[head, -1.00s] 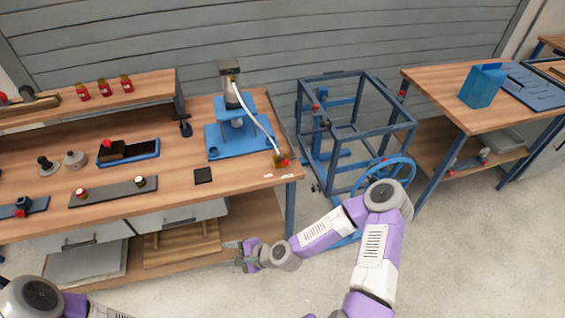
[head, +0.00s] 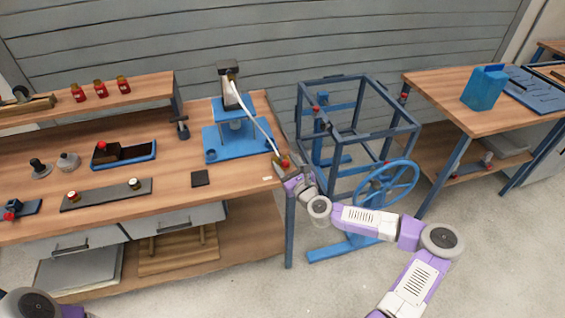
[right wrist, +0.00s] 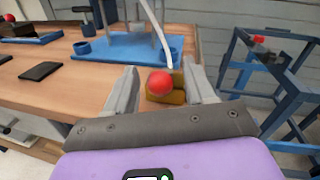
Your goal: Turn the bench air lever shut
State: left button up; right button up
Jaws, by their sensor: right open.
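The bench air lever, a brass valve with a red ball knob (head: 285,163), sits at the right front corner of the wooden bench. A white hose (head: 264,128) runs from it up to the blue press. In the right wrist view the red knob (right wrist: 160,83) and brass body (right wrist: 168,97) lie between my fingers. My right gripper (head: 288,174) is open at the bench corner, its fingers on either side of the lever with gaps visible. Whether a finger touches it I cannot tell. My left gripper is out of view.
A blue press (head: 236,137) stands on the bench behind the lever. A black pad (head: 200,178) lies left of it. A blue frame (head: 352,125) with a handwheel (head: 386,184) stands to the right, close to my right arm. The floor in front is clear.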

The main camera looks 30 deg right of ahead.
jog(key=shift+w, duration=1.15)
grip_shut()
